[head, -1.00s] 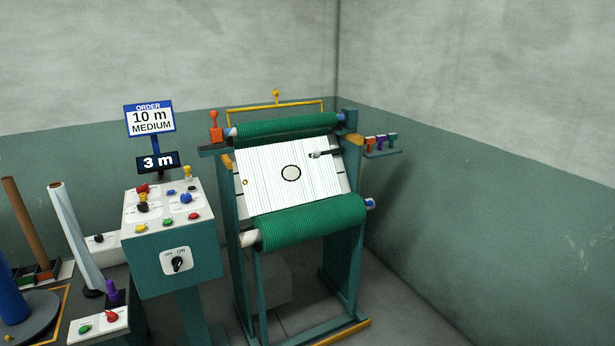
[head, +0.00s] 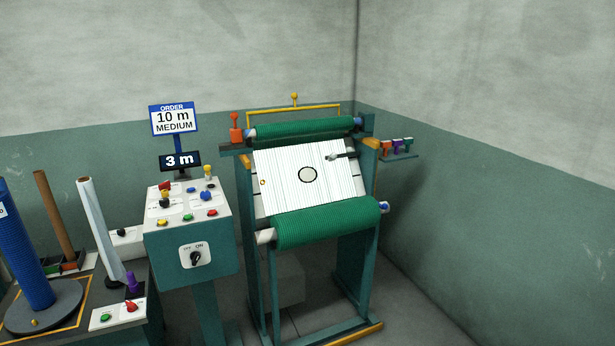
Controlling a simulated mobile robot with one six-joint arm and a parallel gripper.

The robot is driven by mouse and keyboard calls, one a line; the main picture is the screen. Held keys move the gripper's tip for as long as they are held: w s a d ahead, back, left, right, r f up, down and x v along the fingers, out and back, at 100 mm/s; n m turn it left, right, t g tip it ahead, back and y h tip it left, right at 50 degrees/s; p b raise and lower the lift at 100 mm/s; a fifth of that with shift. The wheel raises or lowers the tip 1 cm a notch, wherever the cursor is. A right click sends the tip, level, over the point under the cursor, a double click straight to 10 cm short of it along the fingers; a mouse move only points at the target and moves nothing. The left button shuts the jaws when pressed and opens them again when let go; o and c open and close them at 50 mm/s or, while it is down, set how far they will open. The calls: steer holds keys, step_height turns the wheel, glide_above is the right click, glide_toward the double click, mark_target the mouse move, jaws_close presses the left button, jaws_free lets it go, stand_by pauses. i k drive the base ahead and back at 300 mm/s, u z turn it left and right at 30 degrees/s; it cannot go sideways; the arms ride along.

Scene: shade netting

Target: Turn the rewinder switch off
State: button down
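The rewinder switch (head: 195,257) is a black rotary knob on a white plate marked OFF and ON. It sits on the front face of the teal control cabinet (head: 190,280). The knob looks near upright, tilted slightly toward the ON side; its exact setting is too small to be sure of. The rewinder (head: 330,221) with green netting rolls stands to the right of the cabinet. The display (head: 180,161) above the cabinet reads 3 m. My gripper is not in view.
The sloped panel (head: 185,201) on the cabinet carries several coloured buttons. An order sign (head: 174,117) reads 10 m MEDIUM. At left, a bench (head: 130,325) holds a blue roll (head: 22,245) and a white tube (head: 97,225). Bare floor shows at the lower right.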

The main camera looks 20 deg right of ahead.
mark_target(167, 184)
steer(key=u, duration=0.05)
steer(key=i, duration=0.9)
steer(key=z, duration=0.05)
